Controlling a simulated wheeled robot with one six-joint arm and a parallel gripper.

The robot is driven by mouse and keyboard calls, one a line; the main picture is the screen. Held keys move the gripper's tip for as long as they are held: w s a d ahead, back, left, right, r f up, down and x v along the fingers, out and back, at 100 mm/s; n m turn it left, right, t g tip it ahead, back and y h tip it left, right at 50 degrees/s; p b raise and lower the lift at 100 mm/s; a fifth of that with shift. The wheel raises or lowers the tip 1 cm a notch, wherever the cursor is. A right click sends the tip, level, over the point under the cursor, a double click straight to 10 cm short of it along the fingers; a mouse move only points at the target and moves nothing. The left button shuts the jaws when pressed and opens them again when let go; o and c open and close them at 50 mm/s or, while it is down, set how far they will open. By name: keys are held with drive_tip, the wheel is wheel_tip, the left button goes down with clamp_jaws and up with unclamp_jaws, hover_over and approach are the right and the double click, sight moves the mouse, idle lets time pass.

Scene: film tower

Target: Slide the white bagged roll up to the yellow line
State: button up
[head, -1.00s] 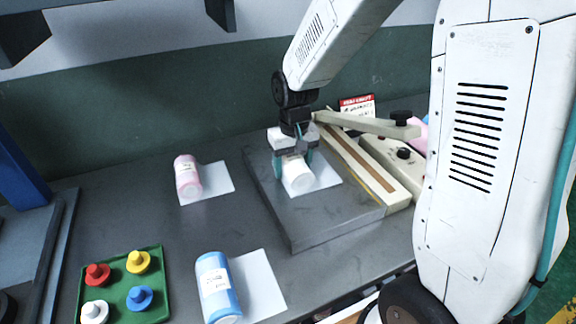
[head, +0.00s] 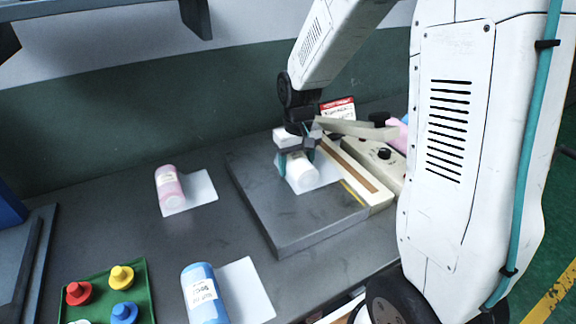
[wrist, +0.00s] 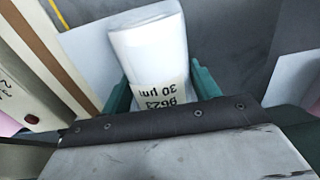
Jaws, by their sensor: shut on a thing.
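The white bagged roll (head: 301,172) lies on its white sheet (head: 322,178) on top of the raised grey slab (head: 300,215). My gripper (head: 297,160) is shut on the roll, with teal fingers on either side of it. In the wrist view the roll (wrist: 148,50) sits between the fingers, its printed label partly hidden by the gripper body. The yellow line (head: 353,193) is a short stripe on the slab near its right edge, beside the cream sealer bar. A gap of grey slab shows between the roll and the line.
The sealer (head: 370,160) with its raised lever arm stands along the slab's right side. A pink roll (head: 169,188) and a blue roll (head: 204,293) lie on sheets at left and front. A green tray (head: 146,292) holds coloured knobs.

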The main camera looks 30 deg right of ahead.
drive_tip(key=shift+d, duration=2.7)
drive_tip(key=shift+w, duration=0.1)
drive_tip(key=shift+w, duration=0.2)
drive_tip(key=o, duration=1.3)
drive_tip(key=shift+c, duration=0.2)
wheel_tip(320, 180, up, 8)
drive_tip(key=s+a+r, duration=0.2)
drive_tip(key=s+a, duration=0.1)
drive_tip(key=s, duration=0.5)
drive_tip(key=s+a+r+t, duration=0.1)
drive_tip(key=s+a+r, duration=0.2)
drive_tip(key=s, duration=0.6)
drive_tip(key=s+a+r, duration=0.3)
drive_tip(key=s+a, duration=0.1)
drive_tip(key=s, duration=0.4)
drive_tip(key=shift+s+r, duration=0.15)
drive_tip(key=shift+r, duration=0.05)
